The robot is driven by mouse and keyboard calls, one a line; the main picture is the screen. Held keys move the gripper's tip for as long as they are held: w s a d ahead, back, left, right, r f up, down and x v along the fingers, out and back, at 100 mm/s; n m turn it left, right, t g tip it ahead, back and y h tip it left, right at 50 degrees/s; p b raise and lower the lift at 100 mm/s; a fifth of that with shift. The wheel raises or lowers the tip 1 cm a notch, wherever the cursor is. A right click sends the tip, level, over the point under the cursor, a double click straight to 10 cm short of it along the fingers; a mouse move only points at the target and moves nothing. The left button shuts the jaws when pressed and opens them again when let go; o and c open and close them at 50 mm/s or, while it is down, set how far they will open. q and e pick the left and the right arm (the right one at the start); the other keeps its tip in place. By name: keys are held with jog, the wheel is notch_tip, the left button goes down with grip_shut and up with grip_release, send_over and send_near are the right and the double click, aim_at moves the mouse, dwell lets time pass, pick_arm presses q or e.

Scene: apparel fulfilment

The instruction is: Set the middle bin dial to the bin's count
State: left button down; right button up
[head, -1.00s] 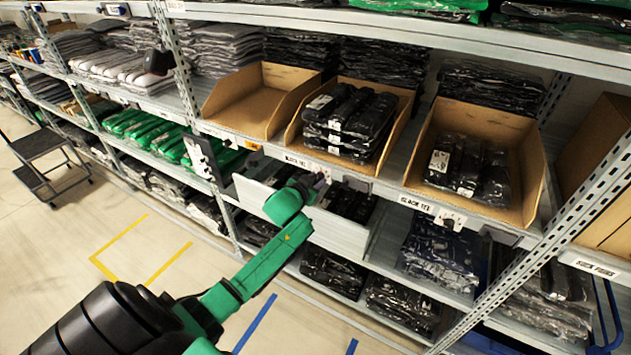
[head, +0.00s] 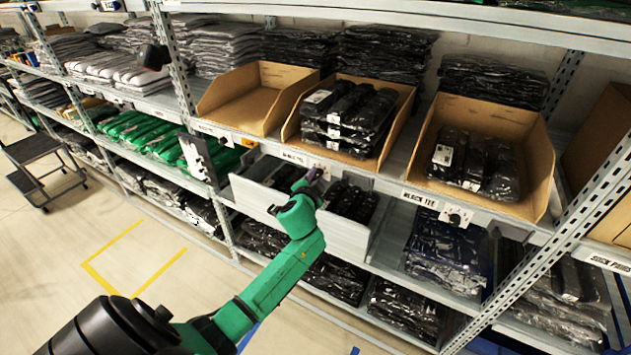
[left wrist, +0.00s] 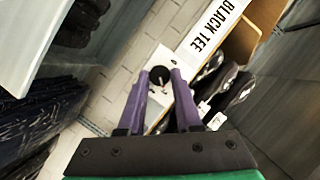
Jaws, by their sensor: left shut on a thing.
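The middle bin (head: 388,133) is an open cardboard bin on the shelf, holding a stack of several black bagged garments (head: 345,118). Its dial, a black knob (left wrist: 160,73) on a white plate (left wrist: 162,58), is on the shelf edge under the bin, beside a "BLACK TEE" label (left wrist: 212,25). My left gripper (left wrist: 160,78) is shut on the knob, one purple finger on each side. In the head view the left gripper (head: 314,176) reaches up to the shelf edge and largely hides this dial; its setting cannot be read. My right gripper is not in view.
An empty cardboard bin (head: 239,108) stands left of the middle one. The right bin (head: 535,170) holds black bags, with its own dial (head: 455,216) on the edge below. A pale open drawer or box (head: 345,240) juts out beneath my gripper.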

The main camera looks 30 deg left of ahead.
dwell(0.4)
pick_arm(q)
jog(key=c, duration=0.6)
grip_release()
jog(key=b+v, duration=0.1)
jog(key=v, duration=1.3)
jog(key=shift+s+d, duration=0.15)
jog(key=shift+s, duration=0.1)
